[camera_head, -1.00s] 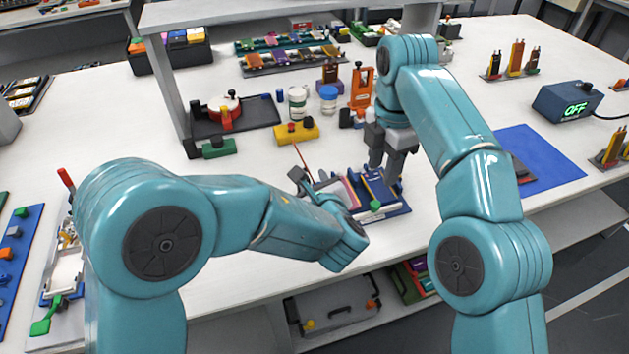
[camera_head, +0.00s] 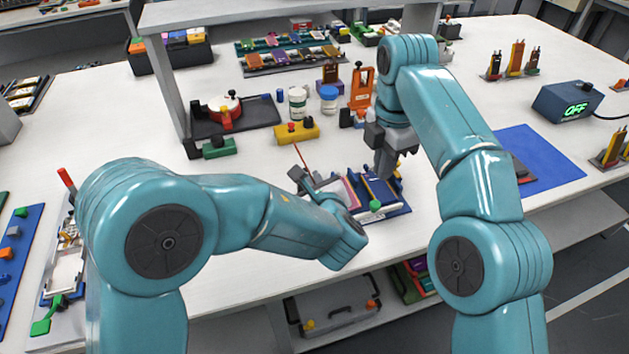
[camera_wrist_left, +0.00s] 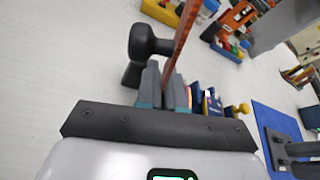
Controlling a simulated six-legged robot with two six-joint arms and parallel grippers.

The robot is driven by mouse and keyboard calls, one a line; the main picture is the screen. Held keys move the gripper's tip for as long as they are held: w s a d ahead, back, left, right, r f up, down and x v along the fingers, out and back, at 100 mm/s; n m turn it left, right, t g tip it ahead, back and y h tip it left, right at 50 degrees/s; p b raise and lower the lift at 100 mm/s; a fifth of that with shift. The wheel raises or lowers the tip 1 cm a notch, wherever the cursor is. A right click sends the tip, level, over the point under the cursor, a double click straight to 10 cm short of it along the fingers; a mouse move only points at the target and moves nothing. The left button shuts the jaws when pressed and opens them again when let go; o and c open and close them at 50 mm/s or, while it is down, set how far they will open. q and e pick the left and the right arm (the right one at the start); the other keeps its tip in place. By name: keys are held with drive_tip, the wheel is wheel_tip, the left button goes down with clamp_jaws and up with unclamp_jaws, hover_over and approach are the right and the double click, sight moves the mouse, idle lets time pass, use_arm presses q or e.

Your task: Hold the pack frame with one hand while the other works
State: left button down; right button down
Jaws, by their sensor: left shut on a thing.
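The pack frame (camera_head: 398,211), a blue tray-like holder with flat pouch cells (camera_head: 378,188) upright in it, sits near the front edge of the bench. It shows partly in the left wrist view (camera_wrist_left: 211,104).
A yellow block (camera_head: 296,133), white jar (camera_head: 298,102), blue-capped jar (camera_head: 328,98) and orange stand (camera_head: 361,88) stand behind the frame. A blue mat (camera_head: 535,160) lies to the right. A black tray (camera_head: 255,112) is at the back left. Bench left of the frame is clear.

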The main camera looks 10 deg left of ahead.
sight(372, 206)
drive_tip(key=f+m, duration=0.1)
drive_tip(key=m, duration=0.5)
drive_tip(key=f+m+t, duration=0.1)
drive_tip(key=m, duration=0.5)
drive_tip(key=s+f+m+y, duration=0.1)
drive_tip(key=m, duration=0.5)
drive_tip(key=shift+a+f+m+t, duration=0.3)
drive_tip(key=shift+f+m+t, duration=0.1)
wheel_tip(372, 206, up, 2)
drive_tip(key=s+d, duration=0.2)
drive_tip(key=shift+m, duration=0.3)
drive_tip(key=shift+s+d+f, duration=0.1)
drive_tip(key=shift+f, duration=2.05)
drive_tip(key=shift+d+f, duration=0.1)
drive_tip(key=shift+f, duration=2)
